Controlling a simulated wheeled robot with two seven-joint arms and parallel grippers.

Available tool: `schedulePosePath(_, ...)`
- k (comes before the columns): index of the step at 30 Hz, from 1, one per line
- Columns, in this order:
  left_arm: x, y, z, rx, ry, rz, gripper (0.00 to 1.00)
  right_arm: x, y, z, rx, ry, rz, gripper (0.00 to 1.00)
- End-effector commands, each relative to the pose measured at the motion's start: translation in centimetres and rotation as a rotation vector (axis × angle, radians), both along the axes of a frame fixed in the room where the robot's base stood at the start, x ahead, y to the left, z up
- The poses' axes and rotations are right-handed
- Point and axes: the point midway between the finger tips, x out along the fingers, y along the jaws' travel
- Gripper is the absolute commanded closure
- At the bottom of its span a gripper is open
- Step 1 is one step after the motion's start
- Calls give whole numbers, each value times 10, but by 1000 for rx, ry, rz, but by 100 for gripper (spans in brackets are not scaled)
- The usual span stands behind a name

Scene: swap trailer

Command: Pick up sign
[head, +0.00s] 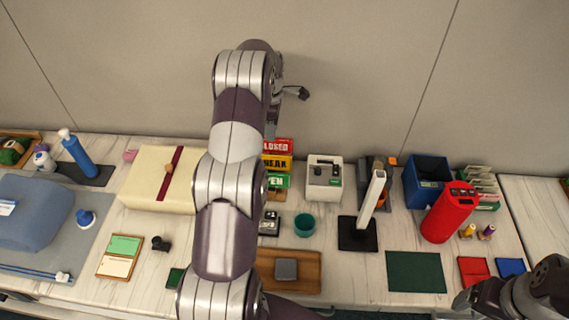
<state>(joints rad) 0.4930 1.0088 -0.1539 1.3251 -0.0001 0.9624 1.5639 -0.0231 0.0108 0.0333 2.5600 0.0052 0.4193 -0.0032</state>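Several small signs stand one above another at the back middle of the table: a red sign reading CLOSED (279,146), a yellow sign (277,163) and a green sign (277,181). My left arm hides their left edges and part of their lettering. My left gripper (298,92) is above and beyond the signs in the picture, in front of the wall, apart from them. Its dark fingers are small and seen from an angle, so whether they are open is unclear. Links of my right arm show at the bottom right corner; its gripper is not visible.
A white box (324,181), a teal cup (304,224) and a wooden tray (310,261) lie right of my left arm. A white upright post on a black base (358,234) and a red cylinder (448,213) stand further right. A cream box (150,181) stands left.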

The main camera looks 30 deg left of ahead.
Motion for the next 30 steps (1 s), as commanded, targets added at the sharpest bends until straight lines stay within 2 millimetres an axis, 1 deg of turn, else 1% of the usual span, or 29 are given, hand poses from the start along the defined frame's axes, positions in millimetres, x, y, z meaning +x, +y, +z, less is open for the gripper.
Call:
schedulePosePath(2,0,0,-9,0,1,20,64,0,0,-9,0,0,0,13)
schedulePosePath(5,0,-1,-30,0,1,22,64,0,0,-30,0,0,0,13)
schedulePosePath(9,0,-1,-65,0,0,20,64,0,0,-65,0,0,0,13)
schedulePosePath(11,-1,-1,-66,-1,2,20,64,-1,0,-56,0,2,0,13)
schedulePosePath(14,-2,-1,-80,-1,3,19,64,0,0,-50,0,0,0,13)
schedulePosePath(18,-5,-3,-104,-2,4,18,64,0,0,-37,0,-1,0,13)
schedulePosePath(21,-4,-3,-121,0,1,18,64,0,0,-36,0,0,0,13)
schedulePosePath(24,-4,-3,-126,0,-1,18,64,0,0,-37,0,0,0,13)
schedulePosePath(30,-4,-3,-127,0,-1,17,64,0,0,-37,0,0,0,13)
